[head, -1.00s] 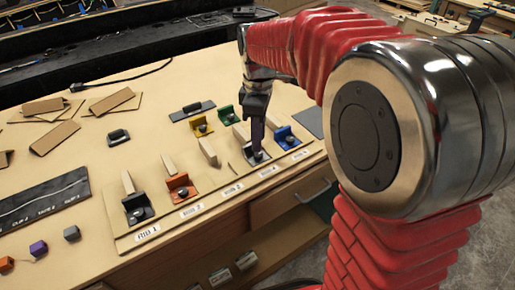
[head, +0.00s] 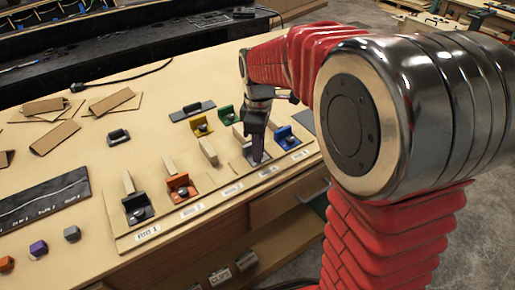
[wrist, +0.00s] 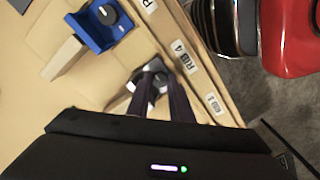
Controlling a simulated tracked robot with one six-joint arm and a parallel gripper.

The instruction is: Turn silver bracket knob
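The silver bracket (head: 246,150) sits in the row of brackets along the table's front strip, between the orange and blue brackets. In the head view, my gripper (head: 257,160) points down over it and hides its knob. In the wrist view, the two dark purple fingers (wrist: 158,72) reach down to the silver bracket (wrist: 160,90) and come close together at its knob. The fingers cover most of the knob. I cannot tell whether they are shut on it or stand apart around it.
The blue bracket (head: 285,138) is close on the right. The orange bracket (head: 180,188) and black bracket (head: 138,209) are to the left. Green (head: 226,115) and yellow (head: 200,127) brackets stand behind. White labels line the front edge. Wooden blocks stick up behind the brackets.

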